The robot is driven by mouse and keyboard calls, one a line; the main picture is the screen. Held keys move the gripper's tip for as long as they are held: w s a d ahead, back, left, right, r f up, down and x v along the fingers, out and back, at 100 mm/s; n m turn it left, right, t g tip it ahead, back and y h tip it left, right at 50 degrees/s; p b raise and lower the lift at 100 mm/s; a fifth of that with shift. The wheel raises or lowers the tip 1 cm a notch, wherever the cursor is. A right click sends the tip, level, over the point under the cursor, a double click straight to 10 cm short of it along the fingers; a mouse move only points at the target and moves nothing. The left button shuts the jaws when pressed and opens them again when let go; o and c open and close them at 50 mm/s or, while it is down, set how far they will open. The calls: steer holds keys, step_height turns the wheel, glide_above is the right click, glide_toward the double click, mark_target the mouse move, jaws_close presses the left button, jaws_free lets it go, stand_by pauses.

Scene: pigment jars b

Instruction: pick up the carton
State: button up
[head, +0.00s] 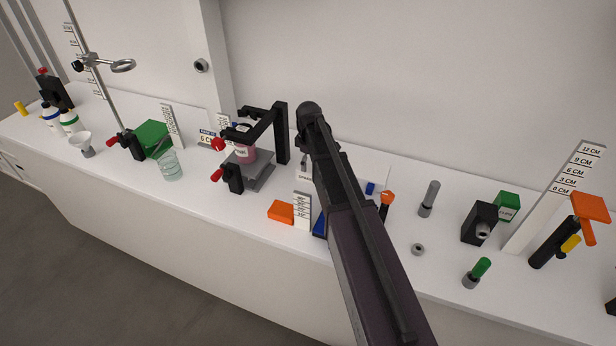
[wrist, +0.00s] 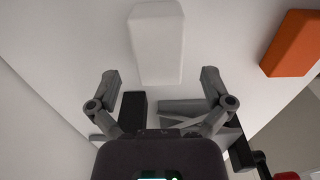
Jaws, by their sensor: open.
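A white box-shaped thing, which I take for the carton (wrist: 157,42), is in the top middle of the wrist view. A white upright with dark print (head: 302,210) beside the orange block in the head view may be the same thing; I cannot tell for sure. My gripper (wrist: 160,77) is open in the wrist view, its two fingers apart at left and right. The white box lies ahead of the gap between them, and nothing is held. In the head view my arm hides most of the gripper.
An orange block (head: 281,212) lies close by; it also shows in the wrist view (wrist: 291,43). A black stand (head: 281,135) with a pink-labelled jar (head: 245,150) stands to the left. Grey and green-topped pieces and a black box (head: 479,223) stand on the bench to the right.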

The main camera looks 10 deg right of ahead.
mark_target(308, 168)
steer(key=shift+w+f+b, duration=0.15)
steer(key=shift+f+b, duration=1.3)
steer(key=shift+f, duration=0.35)
steer(key=c, duration=1)
